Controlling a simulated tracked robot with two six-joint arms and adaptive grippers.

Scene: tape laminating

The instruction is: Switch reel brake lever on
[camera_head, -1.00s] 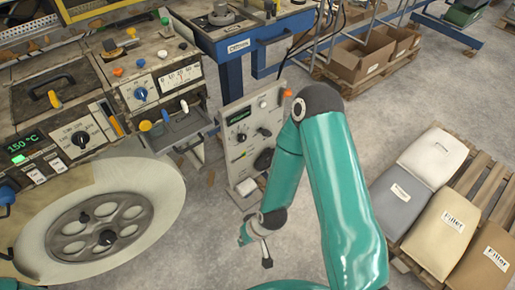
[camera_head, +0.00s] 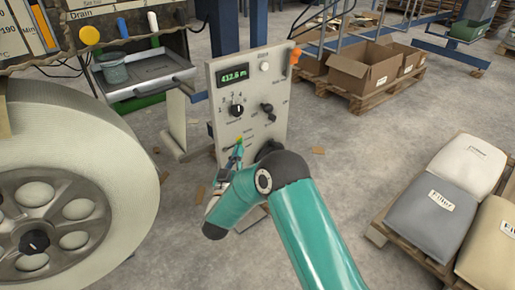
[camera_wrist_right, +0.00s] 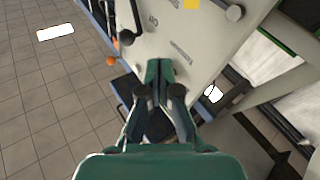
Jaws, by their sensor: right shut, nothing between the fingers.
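I cannot read which control is the reel brake lever. My right gripper (camera_head: 239,150) is in front of the panel's lower half, below the rotary knob. In the right wrist view the gripper (camera_wrist_right: 152,66) is shut and empty, its tips over the panel face (camera_wrist_right: 180,38); contact is unclear. My left gripper is out of view.
A large pale reel (camera_head: 110,150) stands at the left, beside a machine with a grey tray (camera_head: 145,72). Filler sacks (camera_head: 436,205) lie on a pallet at the right. Cardboard boxes (camera_head: 362,70) stand behind.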

